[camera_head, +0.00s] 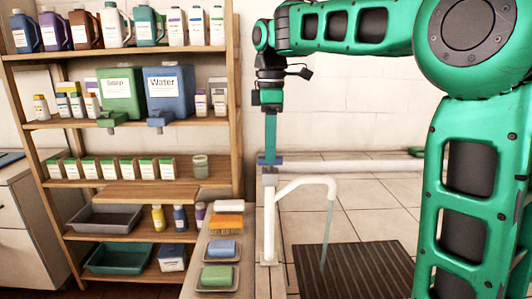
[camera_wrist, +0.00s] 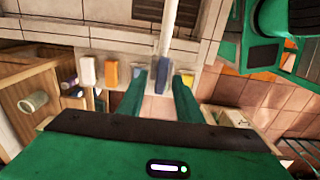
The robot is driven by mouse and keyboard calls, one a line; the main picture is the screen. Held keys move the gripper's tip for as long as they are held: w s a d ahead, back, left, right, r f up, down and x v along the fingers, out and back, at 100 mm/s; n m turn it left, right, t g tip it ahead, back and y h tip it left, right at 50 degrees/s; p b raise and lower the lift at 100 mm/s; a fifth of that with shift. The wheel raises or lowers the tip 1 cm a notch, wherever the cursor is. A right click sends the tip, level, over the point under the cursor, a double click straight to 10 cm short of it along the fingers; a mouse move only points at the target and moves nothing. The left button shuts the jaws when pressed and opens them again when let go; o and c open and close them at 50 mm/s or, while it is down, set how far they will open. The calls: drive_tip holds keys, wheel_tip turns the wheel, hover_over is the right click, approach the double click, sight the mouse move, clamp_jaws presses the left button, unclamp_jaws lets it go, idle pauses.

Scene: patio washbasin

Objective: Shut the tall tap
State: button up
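The tall tap (camera_head: 268,225) is a white upright pipe with a bent spout (camera_head: 308,182). A thin bluish stream of water (camera_head: 328,232) falls from the spout onto the dark ribbed drain mat (camera_head: 365,270). A blue handle (camera_head: 270,160) sits on top of the post. My gripper (camera_head: 270,156) points down over the handle. In the wrist view my gripper's two green fingers (camera_wrist: 162,77) stand apart, with the blue handle (camera_wrist: 162,78) between them and a gap visible on both sides. Whether either finger touches the handle cannot be told.
A narrow ledge left of the tap holds an orange brush or sponge (camera_head: 227,221), a blue block (camera_head: 222,248) and a green block (camera_head: 217,276) on small trays. A wooden shelf (camera_head: 140,185) with bottles and Soap and Water containers stands at left. Tiled floor lies open behind.

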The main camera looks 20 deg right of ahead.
drive_tip(key=shift+f, duration=0.65)
